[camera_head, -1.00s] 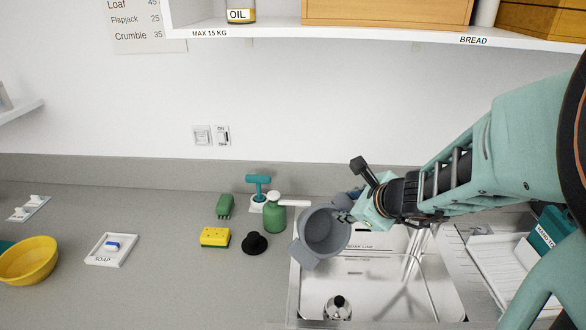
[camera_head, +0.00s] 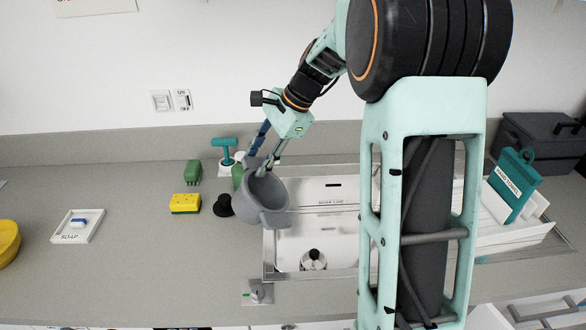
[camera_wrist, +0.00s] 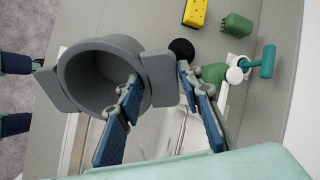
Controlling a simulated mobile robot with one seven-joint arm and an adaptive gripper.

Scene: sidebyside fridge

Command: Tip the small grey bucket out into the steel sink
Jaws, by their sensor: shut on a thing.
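The small grey bucket (camera_head: 246,208) hangs above the left end of the steel sink (camera_head: 340,222), partly over the counter edge beside it. It is tilted, with its mouth turned toward the head camera, and a tab juts out on each side. The inside that shows looks empty. My gripper (camera_head: 262,168) is shut on the bucket's wall near the rim. In the wrist view the bucket (camera_wrist: 105,80) shows one finger inside its mouth and the other outside. Part of the sink is hidden behind my arm.
A yellow sponge (camera_head: 185,203), a black knob-shaped thing (camera_head: 223,206), a green brush (camera_head: 193,172) and a teal-handled tool (camera_head: 223,150) stand left of the sink. A tap-like fitting (camera_head: 257,291) sits at the front. A dish rack (camera_head: 515,232) is at the right.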

